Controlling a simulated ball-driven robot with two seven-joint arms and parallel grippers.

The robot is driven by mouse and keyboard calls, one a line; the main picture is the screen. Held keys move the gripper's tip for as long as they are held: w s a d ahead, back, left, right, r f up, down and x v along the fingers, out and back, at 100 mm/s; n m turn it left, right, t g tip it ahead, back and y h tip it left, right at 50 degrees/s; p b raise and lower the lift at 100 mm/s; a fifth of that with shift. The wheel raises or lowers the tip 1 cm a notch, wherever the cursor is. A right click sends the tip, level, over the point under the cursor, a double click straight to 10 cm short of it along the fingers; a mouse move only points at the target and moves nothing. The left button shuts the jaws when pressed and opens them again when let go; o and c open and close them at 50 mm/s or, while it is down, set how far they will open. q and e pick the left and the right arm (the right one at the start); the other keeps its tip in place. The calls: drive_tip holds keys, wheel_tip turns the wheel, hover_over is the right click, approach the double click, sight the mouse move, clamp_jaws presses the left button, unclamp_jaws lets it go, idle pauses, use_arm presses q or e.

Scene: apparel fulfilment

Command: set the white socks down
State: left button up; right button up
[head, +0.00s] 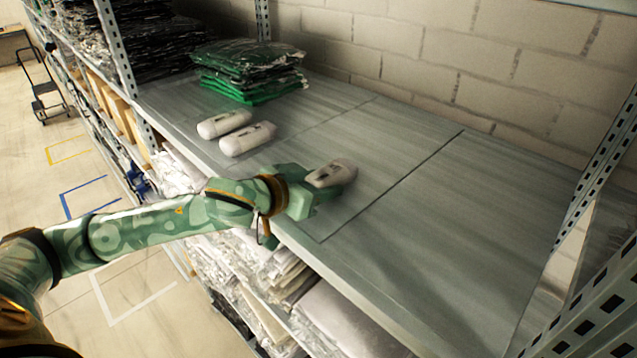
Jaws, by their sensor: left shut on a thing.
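My left gripper (322,188) reaches over the grey shelf (430,230) from the left, near its front edge. The fingers partly hide the socks, and I cannot tell whether the socks touch the shelf. Two more white sock rolls lie on the shelf to the left, one (224,124) farther left and one (247,138) nearer the gripper. My right gripper is not in view.
A stack of green bagged garments (248,70) lies at the back left of the shelf. Dark bagged garments (150,45) are beyond the rack post. Right of the gripper the shelf is bare, up to a perforated post (603,165). Bagged items fill the shelf below.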

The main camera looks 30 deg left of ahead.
use_arm(q)
drive_tip(key=o, duration=1.1)
drive_tip(key=shift+c, duration=0.2)
drive_tip(key=shift+r, duration=0.1)
drive_tip(key=shift+s+a, duration=0.15)
drive_tip(key=shift+s, duration=0.15)
drive_tip(key=b+v, duration=0.1)
drive_tip(key=v, duration=0.7)
drive_tip(key=s+p, duration=0.1)
drive_tip(key=p, duration=0.1)
drive_tip(key=r+p, duration=0.1)
drive_tip(key=p, duration=0.1)
drive_tip(key=shift+s+a+r+p, duration=0.2)
drive_tip(key=shift+s+a+p, duration=0.1)
drive_tip(key=shift+s+a, duration=0.1)
drive_tip(key=shift+s+p, duration=0.3)
drive_tip(key=shift+p, duration=0.35)
drive_tip(key=shift+s, duration=0.3)
